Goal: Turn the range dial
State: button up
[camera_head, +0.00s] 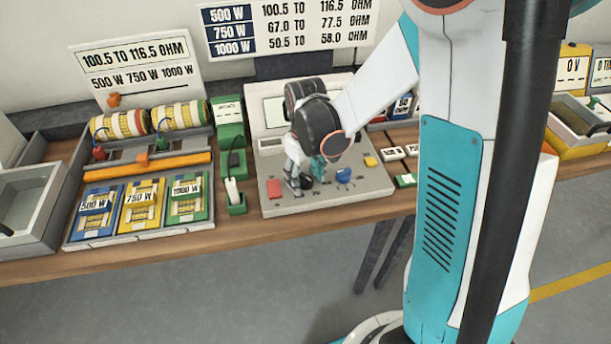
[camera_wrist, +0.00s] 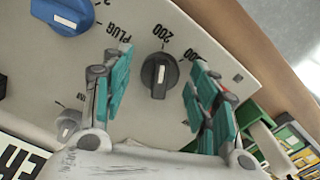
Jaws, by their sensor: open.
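The range dial, a black knob with a white pointer mark (camera_wrist: 160,76), sits on the light grey meter panel (camera_wrist: 230,45). In the wrist view the pointer is near the "200" label, with "PLUG" printed to its left. My gripper (camera_wrist: 162,64) is open, its teal fingers on either side of the dial, with visible gaps to both sides. Whether the fingertips are down at knob height is hard to tell. In the head view my gripper (camera_head: 304,178) is low over the meter (camera_head: 325,202), and the black dial (camera_head: 306,183) shows between its fingers.
A blue knob (camera_wrist: 62,14) and a small grey knob (camera_wrist: 68,126) are on the same panel. A green holder (camera_head: 237,209) stands beside the meter's left edge.

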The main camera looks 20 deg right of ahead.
aim_at(306, 176)
notch_tip(306, 176, up, 12)
dwell(0.6)
jog(key=s+r+m+t, duration=0.1)
jog(key=s+r+t, duration=0.2)
jog(key=s, duration=0.4)
jog(key=s+r+m+t, duration=0.2)
jog(key=s+r+t, duration=0.1)
jog(key=s, duration=0.4)
jog(key=shift+s+r+t, duration=0.4)
jog(key=shift+t, duration=0.2)
